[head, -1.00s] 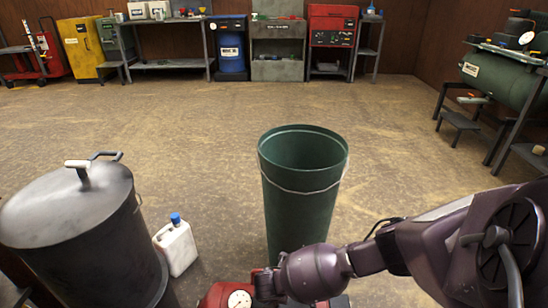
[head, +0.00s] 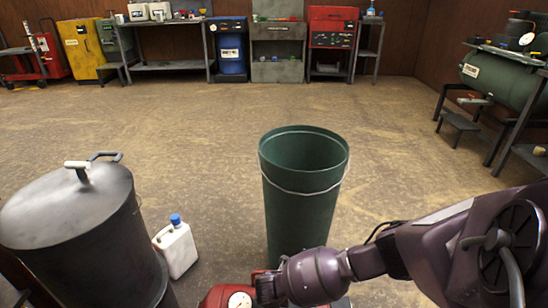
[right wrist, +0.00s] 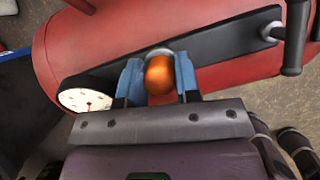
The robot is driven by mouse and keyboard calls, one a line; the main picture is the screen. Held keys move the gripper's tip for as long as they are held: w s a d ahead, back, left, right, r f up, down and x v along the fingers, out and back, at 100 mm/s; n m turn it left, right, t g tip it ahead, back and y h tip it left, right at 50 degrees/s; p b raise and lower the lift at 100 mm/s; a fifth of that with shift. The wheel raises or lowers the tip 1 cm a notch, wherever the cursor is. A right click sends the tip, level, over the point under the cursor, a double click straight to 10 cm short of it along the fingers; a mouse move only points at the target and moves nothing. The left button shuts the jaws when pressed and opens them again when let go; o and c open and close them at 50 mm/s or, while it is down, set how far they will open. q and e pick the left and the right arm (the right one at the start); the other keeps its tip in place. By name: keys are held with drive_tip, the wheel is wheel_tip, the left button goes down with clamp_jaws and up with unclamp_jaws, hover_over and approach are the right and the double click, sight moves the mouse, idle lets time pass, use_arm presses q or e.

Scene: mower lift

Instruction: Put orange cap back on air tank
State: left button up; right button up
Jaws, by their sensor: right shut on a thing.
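The red air tank (head: 214,296) is at the bottom middle of the head view, mostly behind my right arm. It fills much of the right wrist view (right wrist: 190,30), with a black strip and a white gauge (right wrist: 85,101) on it. The orange cap (right wrist: 159,74) is between the blue fingers of my right gripper (right wrist: 160,82), which is shut on it. The cap is in front of a pale round fitting (right wrist: 158,51) on the black strip. I cannot tell whether the cap touches the fitting. My left gripper is not in view.
A green bin (head: 300,215) stands behind the tank. A dark lidded drum (head: 85,240) and a white jug with a blue cap (head: 176,247) stand to the left. Open floor lies beyond, with benches along the back wall.

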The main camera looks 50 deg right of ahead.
drive_tip(key=shift+f, duration=0.15)
drive_tip(key=o, duration=0.7)
